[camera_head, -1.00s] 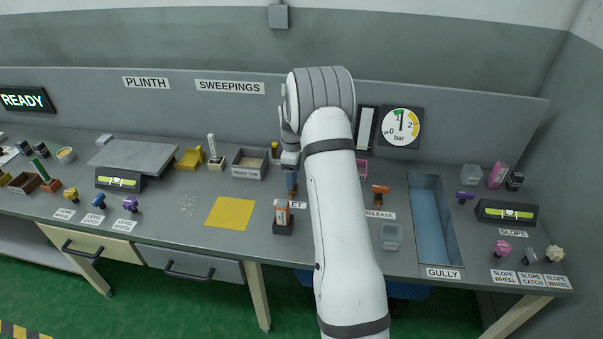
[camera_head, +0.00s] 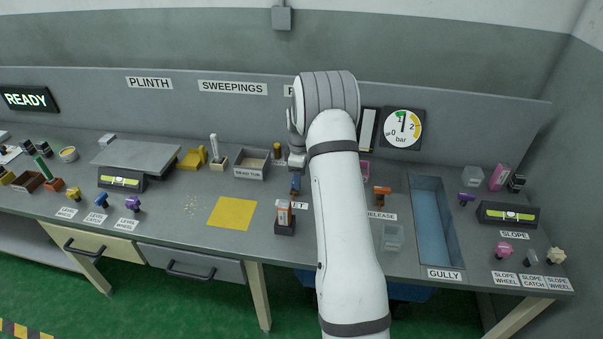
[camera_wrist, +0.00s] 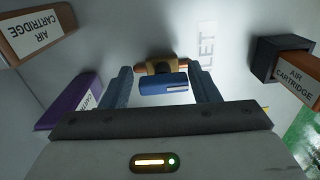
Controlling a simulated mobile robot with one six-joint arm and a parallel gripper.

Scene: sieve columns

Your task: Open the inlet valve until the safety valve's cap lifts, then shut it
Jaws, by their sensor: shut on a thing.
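The inlet valve shows in the wrist view as a brass body (camera_wrist: 160,66) with a blue handle (camera_wrist: 162,88), beside a partly hidden label ending in "LET". My gripper (camera_wrist: 162,92) has one finger at each end of the blue handle and is shut on it. In the head view the blue handle (camera_head: 295,185) is a small patch just below my gripper (camera_head: 296,164). The pressure gauge (camera_head: 403,128) has its needle near upright, about 1 bar. My arm hides part of the bench behind it; I cannot make out the safety valve's cap for certain.
An air cartridge (camera_wrist: 297,74) stands in a dark holder (camera_wrist: 268,58) to the right in the wrist view. An orange cartridge (camera_wrist: 40,36) and a purple one (camera_wrist: 70,104) are at left. The orange release valve (camera_head: 382,191) and blue gully (camera_head: 428,220) lie right of my arm.

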